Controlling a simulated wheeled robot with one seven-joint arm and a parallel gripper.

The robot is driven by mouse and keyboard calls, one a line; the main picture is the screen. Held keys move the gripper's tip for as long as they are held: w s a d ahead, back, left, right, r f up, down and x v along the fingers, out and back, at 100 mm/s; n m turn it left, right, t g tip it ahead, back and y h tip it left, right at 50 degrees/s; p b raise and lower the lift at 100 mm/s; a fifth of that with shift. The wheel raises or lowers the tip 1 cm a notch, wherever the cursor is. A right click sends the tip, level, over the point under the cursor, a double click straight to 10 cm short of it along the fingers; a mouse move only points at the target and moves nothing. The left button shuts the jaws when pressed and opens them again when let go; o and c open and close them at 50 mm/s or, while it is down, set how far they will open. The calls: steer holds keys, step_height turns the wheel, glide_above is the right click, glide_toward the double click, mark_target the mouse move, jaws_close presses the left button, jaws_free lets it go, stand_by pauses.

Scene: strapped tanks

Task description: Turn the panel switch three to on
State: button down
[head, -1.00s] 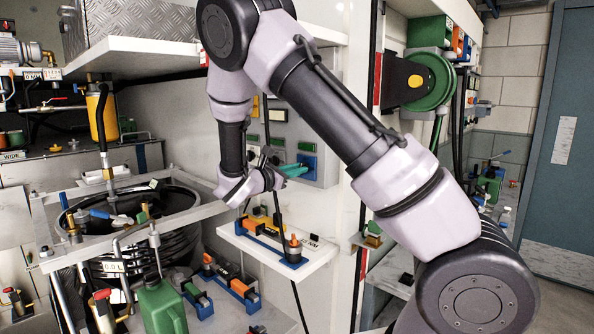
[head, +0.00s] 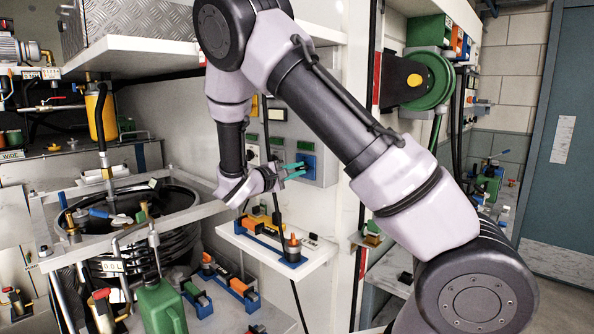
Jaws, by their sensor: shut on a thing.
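The grey switch panel (head: 279,131) is on the white wall behind my wrist, with several green labels and small switches. A blue plate (head: 309,163) is at its lower right. My gripper (head: 300,170) has teal fingers that point right, at this plate. The fingers show one above the other and are shut on a small panel switch there. The switch itself is too small and too covered to make out, and I cannot read its number or its position. My wrist and forearm hide the left part of the panel.
A white shelf (head: 316,254) with orange, black and blue parts juts out just below my gripper. A black round tank (head: 181,208) in a metal frame stands to the left. A green hose reel (head: 430,82) hangs to the right.

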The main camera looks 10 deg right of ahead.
steer(key=shift+f+m, duration=0.1)
steer(key=shift+m, duration=1.5)
steer(key=c, duration=0.9)
jaws_free()
steer(key=shift+o, duration=0.2)
steer(key=v, duration=1.1)
steer(key=shift+d, duration=0.1)
